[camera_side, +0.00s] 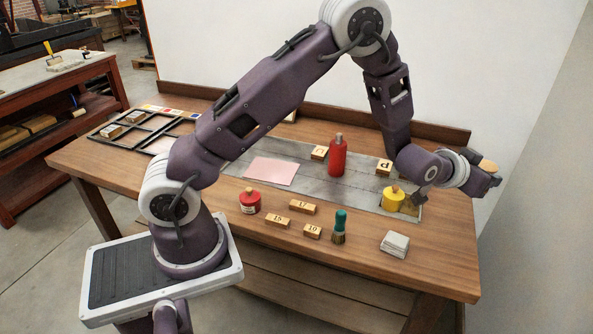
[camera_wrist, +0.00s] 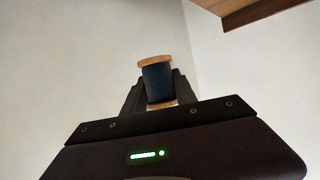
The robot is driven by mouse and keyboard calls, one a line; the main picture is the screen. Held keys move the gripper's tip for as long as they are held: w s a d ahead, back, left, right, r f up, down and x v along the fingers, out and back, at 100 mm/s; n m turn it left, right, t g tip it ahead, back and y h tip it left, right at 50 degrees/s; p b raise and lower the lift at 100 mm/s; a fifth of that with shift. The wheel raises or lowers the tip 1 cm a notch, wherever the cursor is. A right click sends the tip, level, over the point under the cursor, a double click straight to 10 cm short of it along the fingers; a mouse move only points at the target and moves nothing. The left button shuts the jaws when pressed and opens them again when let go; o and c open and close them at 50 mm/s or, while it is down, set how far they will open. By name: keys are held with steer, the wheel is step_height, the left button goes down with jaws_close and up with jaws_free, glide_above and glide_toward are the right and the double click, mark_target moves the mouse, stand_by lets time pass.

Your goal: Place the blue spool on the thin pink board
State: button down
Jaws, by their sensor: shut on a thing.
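The blue spool (camera_wrist: 157,82) has dark blue thread between pale wooden ends. It sits between the fingers of my gripper (camera_wrist: 157,90), which is shut on it. In the side view, one wooden end of the spool (camera_side: 489,166) shows at my gripper (camera_side: 488,180), out at the right end of the table and above its surface. The rest of the spool is hidden there by the gripper. The thin pink board (camera_side: 271,171) lies flat on the grey slab, left of the middle, with nothing on it. My gripper is far to its right.
A tall red bottle (camera_side: 338,157) stands right of the board. A yellow pot (camera_side: 393,199), a red pot (camera_side: 250,201), a green-handled brush (camera_side: 339,227), several wooden number blocks (camera_side: 302,207) and a white stack (camera_side: 395,244) stand around. A black divided tray (camera_side: 126,148) is at left.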

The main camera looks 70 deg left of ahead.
steer(key=r, duration=0.2)
steer(key=shift+a+r, duration=0.35)
steer(key=s+a+n+g+y, duration=0.3)
steer(key=a+n+y, duration=0.2)
steer(key=a, duration=1)
steer(key=s+a+n+g+y, duration=0.3)
steer(key=a+n+y, duration=0.25)
steer(key=a, duration=1.05)
steer(key=n+g+y, duration=0.1)
steer(key=n+g, duration=1)
steer(key=g, duration=0.1)
glide_above(272, 170)
steer(key=shift+n+g, duration=0.25)
steer(key=shift+g, duration=0.15)
step_height(272, 170, down, 21)
steer(key=shift+a+f, duration=0.1)
steer(key=shift+f, duration=0.15)
